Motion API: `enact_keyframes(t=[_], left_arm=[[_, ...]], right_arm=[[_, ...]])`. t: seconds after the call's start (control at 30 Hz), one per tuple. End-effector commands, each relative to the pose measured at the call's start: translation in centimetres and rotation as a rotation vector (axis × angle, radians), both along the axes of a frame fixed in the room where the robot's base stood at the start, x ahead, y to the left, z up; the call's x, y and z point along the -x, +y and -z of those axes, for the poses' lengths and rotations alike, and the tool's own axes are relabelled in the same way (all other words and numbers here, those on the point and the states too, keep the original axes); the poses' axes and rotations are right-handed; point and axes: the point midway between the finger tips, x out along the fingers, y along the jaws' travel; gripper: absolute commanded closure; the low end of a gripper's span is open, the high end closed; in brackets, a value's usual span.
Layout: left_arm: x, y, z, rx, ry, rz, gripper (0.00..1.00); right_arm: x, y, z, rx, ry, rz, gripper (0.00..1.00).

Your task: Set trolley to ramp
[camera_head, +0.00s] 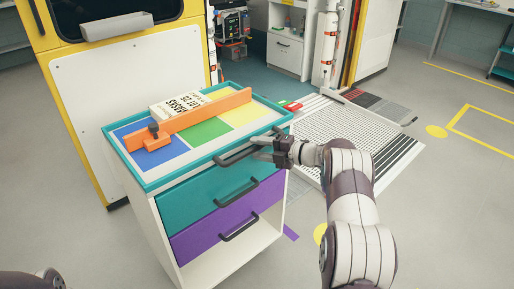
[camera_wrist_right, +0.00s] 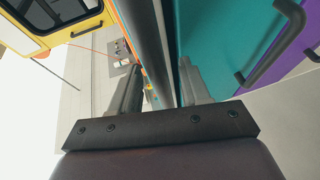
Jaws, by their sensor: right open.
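The trolley is a white cart with a teal-rimmed top (camera_head: 190,172), a teal drawer (camera_head: 212,198) and a purple drawer (camera_head: 212,236). A dark bar handle (camera_head: 232,158) runs along its upper front edge. My right gripper (camera_head: 262,147) is open at the right part of this bar. In the right wrist view the bar (camera_wrist_right: 150,40) passes between the open fingers (camera_wrist_right: 158,92); contact cannot be told. The ramp (camera_head: 340,128), a pale perforated plate with striped edges, lies on the floor behind and right of the trolley. My left gripper is out of view.
On the trolley top are an orange bar (camera_head: 205,117) with a clamp-like end and a white box of masks (camera_head: 178,104). A yellow-framed vehicle body (camera_head: 85,100) stands close behind left. Yellow markings (camera_head: 470,125) lie on clear floor at right.

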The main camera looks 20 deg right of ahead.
Motion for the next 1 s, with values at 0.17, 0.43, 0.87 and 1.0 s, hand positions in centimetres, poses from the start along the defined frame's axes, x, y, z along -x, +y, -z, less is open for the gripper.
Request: enact_keyframes(t=[0.17, 0.43, 0.87, 1.0], left_arm=[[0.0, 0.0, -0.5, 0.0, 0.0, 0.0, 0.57], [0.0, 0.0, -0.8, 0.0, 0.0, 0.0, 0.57], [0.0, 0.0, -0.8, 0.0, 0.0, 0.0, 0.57], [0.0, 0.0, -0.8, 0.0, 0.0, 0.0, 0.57]], right_arm=[[3.5, -3.2, -1.1, 0.0, 0.0, 0.006, 0.54], [7.7, -6.9, -2.0, -0.001, -0.001, 0.003, 0.54], [8.5, -7.4, -2.1, -0.001, -0.002, 0.002, 0.54], [8.4, -7.4, -2.1, -0.001, -0.002, 0.002, 0.54]])
